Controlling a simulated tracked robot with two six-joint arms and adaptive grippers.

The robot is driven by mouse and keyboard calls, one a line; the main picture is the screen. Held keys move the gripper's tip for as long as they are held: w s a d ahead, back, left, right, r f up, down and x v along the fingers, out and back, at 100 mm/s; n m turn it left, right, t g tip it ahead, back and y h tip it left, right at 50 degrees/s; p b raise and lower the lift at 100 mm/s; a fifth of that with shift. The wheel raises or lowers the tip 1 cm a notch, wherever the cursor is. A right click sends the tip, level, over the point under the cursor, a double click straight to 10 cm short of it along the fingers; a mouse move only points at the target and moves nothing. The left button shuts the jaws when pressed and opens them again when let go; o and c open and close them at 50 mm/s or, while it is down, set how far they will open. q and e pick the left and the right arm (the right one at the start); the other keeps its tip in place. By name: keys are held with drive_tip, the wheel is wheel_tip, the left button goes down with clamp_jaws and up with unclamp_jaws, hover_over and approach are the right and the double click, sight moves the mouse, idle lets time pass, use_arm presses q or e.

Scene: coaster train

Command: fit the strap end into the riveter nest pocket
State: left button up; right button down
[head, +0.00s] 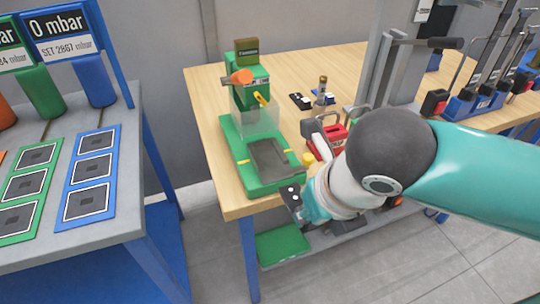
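The green riveter (252,95) stands on the wooden bench, with a clear guard at its front. On its green base lies a dark grey flat piece (268,158), between small yellow marks. I cannot tell whether this piece is the strap end, the nest pocket or both. My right gripper (291,198) is at the front right corner of the riveter base, close to the dark piece. Its black fingertips are small and partly hidden by my own wrist, so its opening and any held thing are unclear. My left gripper is not in view.
A red tool (333,136) and small black blocks (300,101) sit right of the riveter. Clamp stands (465,103) fill the bench's right side. A green tray (283,245) is below the bench edge. A grey table (70,185) with framed pads stands left, across a gap.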

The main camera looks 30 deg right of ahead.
approach(274, 168)
drive_tip(key=shift+w+d+f+p, duration=0.25)
drive_tip(key=shift+w+f+p, duration=0.2)
drive_tip(key=shift+w+f, duration=0.45)
drive_tip(key=shift+s+b+x, duration=0.15)
drive_tip(key=shift+s+x, duration=0.05)
drive_tip(key=shift+x, duration=0.65)
drive_tip(key=shift+s+b+x, duration=0.15)
drive_tip(key=shift+x, duration=0.7)
drive_tip(key=shift+a+f, duration=0.1)
drive_tip(key=shift+f, duration=0.1)
drive_tip(key=shift+f, duration=0.1)
drive_tip(key=c, duration=1)
unclamp_jaws()
drive_tip(key=p+v, duration=0.2)
drive_tip(key=v, duration=1)
